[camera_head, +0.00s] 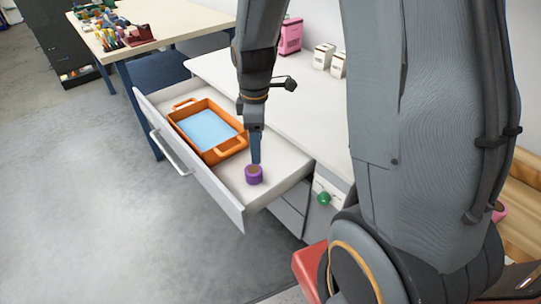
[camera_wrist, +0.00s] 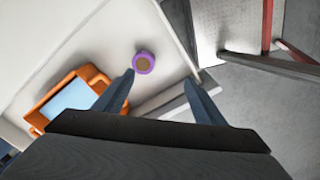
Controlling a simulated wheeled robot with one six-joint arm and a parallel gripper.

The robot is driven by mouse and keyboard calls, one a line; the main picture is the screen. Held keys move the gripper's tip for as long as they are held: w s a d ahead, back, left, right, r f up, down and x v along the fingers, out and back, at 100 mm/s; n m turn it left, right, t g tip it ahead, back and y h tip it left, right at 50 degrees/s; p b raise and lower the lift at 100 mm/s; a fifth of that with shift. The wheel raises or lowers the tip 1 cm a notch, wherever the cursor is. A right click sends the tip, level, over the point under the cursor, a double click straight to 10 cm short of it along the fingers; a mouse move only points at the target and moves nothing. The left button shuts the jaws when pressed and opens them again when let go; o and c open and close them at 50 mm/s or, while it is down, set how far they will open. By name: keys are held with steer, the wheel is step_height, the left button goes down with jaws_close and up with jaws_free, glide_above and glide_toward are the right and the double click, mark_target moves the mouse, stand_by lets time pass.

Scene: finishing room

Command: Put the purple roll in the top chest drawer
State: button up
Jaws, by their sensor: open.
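The purple roll (camera_head: 254,175) stands upright inside the open top chest drawer (camera_head: 196,170), near the drawer's right end. In the wrist view the roll (camera_wrist: 145,63) shows its brown core from above, just beyond the fingertips. My gripper (camera_head: 255,160) hangs over the drawer, right by the roll in the head view. In the wrist view its two fingers (camera_wrist: 159,80) are spread with nothing between them. The roll looks free of the fingers; the exact height gap is hard to tell.
An orange tray (camera_head: 233,149) with a light blue inside sits in the left part of the drawer. The white chest top (camera_head: 290,98) has a pink box (camera_head: 290,36) and small white containers (camera_head: 323,56) at the back. A green knob (camera_head: 323,198) shows below right of the drawer.

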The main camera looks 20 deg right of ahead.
steer(key=s+r+m, duration=0.5)
steer(key=s+m, duration=0.7)
steer(key=m, duration=0.1)
steer(key=shift+s+r, duration=0.15)
steer(key=shift+a, duration=0.1)
steer(key=shift+c, duration=0.3)
